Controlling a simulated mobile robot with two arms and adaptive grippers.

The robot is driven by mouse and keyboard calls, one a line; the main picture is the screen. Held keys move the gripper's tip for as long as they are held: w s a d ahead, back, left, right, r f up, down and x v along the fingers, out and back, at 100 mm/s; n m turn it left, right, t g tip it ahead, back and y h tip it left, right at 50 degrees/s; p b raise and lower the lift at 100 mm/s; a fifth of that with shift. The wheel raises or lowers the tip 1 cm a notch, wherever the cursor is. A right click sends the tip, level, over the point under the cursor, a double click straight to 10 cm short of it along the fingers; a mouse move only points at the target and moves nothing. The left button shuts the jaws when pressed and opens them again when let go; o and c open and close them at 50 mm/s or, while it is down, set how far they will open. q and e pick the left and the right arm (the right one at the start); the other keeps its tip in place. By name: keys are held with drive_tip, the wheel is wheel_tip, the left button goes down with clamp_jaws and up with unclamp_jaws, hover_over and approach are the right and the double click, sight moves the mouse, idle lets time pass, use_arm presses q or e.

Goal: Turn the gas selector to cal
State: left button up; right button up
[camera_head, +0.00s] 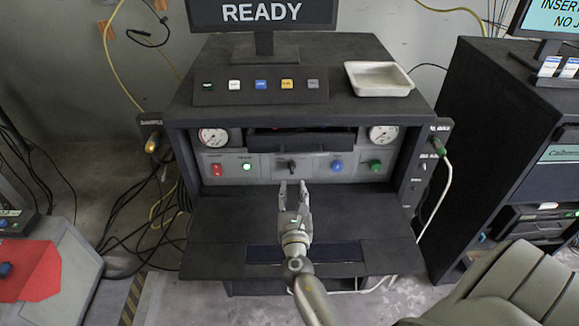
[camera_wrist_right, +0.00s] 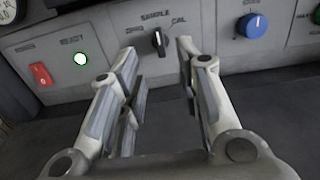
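The gas selector (camera_head: 292,166) is a black knob in the middle of the grey panel. In the right wrist view the selector (camera_wrist_right: 159,42) sits between the labels SAMPLE and CAL, its pointer close to upright. My right gripper (camera_head: 293,188) is in front of and a little below the knob. In the right wrist view the right gripper (camera_wrist_right: 157,52) is open and empty, its fingers spread on either side of the knob and apart from it. My left gripper is not in view.
A red switch (camera_head: 217,169), a lit green button (camera_head: 247,167), a blue knob (camera_head: 336,166) and a green knob (camera_head: 376,166) share the panel. Two gauges sit above. A dark shelf (camera_head: 225,220) lies below. A white tray (camera_head: 379,78) stands on top.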

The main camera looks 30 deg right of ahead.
sight(293, 171)
drive_tip(key=x, duration=0.9)
drive_tip(key=shift+w+b, duration=0.1)
drive_tip(key=shift+b, duration=0.3)
clamp_jaws()
drive_tip(key=shift+m, duration=0.3)
drive_tip(key=m+b, duration=0.1)
drive_tip(key=m, duration=0.1)
drive_tip(key=m+b, duration=0.2)
drive_tip(key=m, duration=0.1)
drive_tip(key=shift+d+f, duration=0.1)
drive_tip(key=shift+f, duration=0.1)
drive_tip(key=m+b, duration=0.2)
drive_tip(key=m, duration=0.2)
drive_tip(key=shift+m, duration=0.3)
